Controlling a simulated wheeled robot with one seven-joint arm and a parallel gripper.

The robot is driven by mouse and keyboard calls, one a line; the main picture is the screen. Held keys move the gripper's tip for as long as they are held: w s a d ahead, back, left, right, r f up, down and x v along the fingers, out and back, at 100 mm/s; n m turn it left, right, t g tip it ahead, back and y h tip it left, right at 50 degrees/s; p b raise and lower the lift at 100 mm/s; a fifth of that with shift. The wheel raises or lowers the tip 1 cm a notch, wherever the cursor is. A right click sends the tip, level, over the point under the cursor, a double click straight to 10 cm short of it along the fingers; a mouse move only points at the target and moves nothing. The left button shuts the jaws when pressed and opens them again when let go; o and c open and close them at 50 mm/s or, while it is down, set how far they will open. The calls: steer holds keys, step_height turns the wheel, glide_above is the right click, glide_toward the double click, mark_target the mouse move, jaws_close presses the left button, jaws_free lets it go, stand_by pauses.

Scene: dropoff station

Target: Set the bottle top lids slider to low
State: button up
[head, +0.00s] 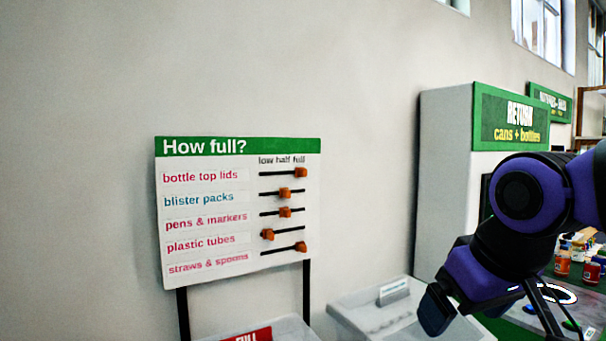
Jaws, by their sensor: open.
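The "How full?" board (205,275) stands on dark posts against the wall, left of centre. Its top row reads "bottle top lids", and that row's orange slider knob (302,173) sits at the right end of its dark track, under "full". My purple and black arm is at the right, well away from the board. What seem to be the thin dark fingers of my gripper (552,306) show at the lower right, apart and away from the sliders. Part of the gripper is hidden behind my arm.
Other knobs sit lower: blister packs (285,193) and pens & markers (285,212) near half, plastic tubes (267,234) at low, straws (301,246) at full. Pale bins (365,312) stand below. A "RETURN cans + bottles" cabinet (445,180) is at right. Space before the board looks clear.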

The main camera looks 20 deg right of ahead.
steer(key=shift+w, duration=0.2)
steer(key=c, duration=0.5)
steer(key=shift+t, duration=0.8)
steer(key=w, duration=0.2)
steer(key=w+r, duration=0.1)
steer(key=w, duration=0.1)
steer(key=shift+w+d, duration=0.1)
steer(key=shift+w, duration=0.1)
steer(key=c, duration=0.5)
steer(key=n+t+y, duration=0.3)
steer(key=t+y, duration=0.3)
steer(key=t, duration=0.9)
glide_toward(305, 174)
steer(key=x, duration=0.9)
steer(key=shift+w+r, duration=0.1)
steer(key=shift+w, duration=0.1)
jaws_close()
